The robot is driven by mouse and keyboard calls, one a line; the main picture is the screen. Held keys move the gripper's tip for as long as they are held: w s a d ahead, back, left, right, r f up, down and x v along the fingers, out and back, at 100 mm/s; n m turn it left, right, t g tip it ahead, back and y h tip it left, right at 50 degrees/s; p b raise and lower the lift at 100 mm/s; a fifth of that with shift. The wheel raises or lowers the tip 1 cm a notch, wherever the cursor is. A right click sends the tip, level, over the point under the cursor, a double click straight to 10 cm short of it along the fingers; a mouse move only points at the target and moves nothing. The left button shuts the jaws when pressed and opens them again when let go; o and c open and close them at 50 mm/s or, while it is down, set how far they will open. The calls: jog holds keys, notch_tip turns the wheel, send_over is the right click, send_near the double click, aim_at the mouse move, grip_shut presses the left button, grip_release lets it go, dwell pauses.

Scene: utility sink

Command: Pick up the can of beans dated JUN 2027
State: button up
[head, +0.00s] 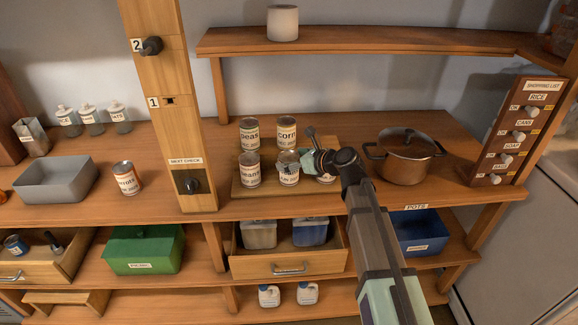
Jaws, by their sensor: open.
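Several cans stand on a wooden board (242,191) on the counter. The front-left can (250,170) reads "beans"; I cannot read a date on it. The back cans are a peas can (249,134) and a corn can (287,132). The front-middle can (289,178) is partly covered by my gripper; it carries a small date-like label too small to read surely. Another can (326,179) is mostly hidden behind my gripper. My gripper (299,151) is open, over the front-middle can's upper part; I cannot tell whether it touches it.
A brown lidded pot (408,160) stands right of my arm. A wooden post (171,110) rises left of the cans, and a shelf (370,41) runs above. A carrots can (127,179) and grey bin (56,181) stand at left. An open drawer (289,268) juts out below.

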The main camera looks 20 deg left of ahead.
jog(key=shift+w+a+f, duration=0.2)
jog(key=shift+a, duration=0.25)
jog(key=c, duration=1.6)
jog(key=shift+c, duration=0.2)
